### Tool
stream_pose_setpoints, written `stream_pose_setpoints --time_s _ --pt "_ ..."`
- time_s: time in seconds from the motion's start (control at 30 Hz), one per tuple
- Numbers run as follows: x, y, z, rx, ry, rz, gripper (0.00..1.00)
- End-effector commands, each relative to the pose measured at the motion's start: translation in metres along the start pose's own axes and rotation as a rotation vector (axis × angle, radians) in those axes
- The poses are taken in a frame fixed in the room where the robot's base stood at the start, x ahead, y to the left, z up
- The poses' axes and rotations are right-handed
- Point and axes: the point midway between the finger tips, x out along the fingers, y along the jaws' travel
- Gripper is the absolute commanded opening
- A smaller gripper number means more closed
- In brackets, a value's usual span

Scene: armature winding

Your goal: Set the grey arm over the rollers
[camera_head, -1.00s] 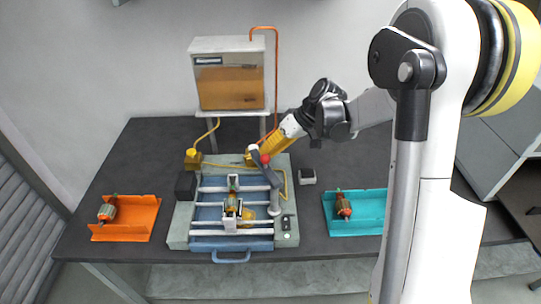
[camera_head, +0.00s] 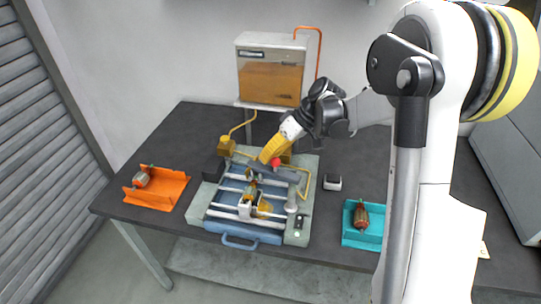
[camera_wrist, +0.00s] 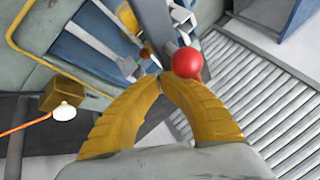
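The winding machine (camera_head: 213,193) stands on the dark table with pale rollers (camera_head: 232,216) across its blue bed. The grey arm (camera_head: 284,176) slants across the back part of the bed, from the post at right toward upper left. Its red ball (camera_head: 276,161) is beside my fingers. In the wrist view, the red ball (camera_wrist: 187,62) shows at the right fingertip and the grey arm (camera_wrist: 157,22) runs away beyond it. My gripper (camera_wrist: 160,75) has its yellow fingertips together against or very near the arm's end; exact contact is hidden. An armature (camera_head: 252,190) sits on the bed.
An orange tray (camera_head: 150,198) at left and a teal tray (camera_head: 352,238) at right each hold an armature. A tank (camera_head: 270,75) with a copper pipe stands behind. A small grey-white box (camera_head: 332,182) is right of the machine. Bare table lies between the trays and machine.

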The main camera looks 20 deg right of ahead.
Motion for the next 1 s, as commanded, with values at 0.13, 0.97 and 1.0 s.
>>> stream_pose_setpoints --time_s 0.13,0.97,1.0 --pt "0.003 -0.007 0.001 -0.001 0.0 0.0 0.0" --pt "0.006 -0.014 0.002 0.0 0.0 0.0 0.0" --pt "0.007 -0.014 0.001 0.0 0.0 0.0 0.0"
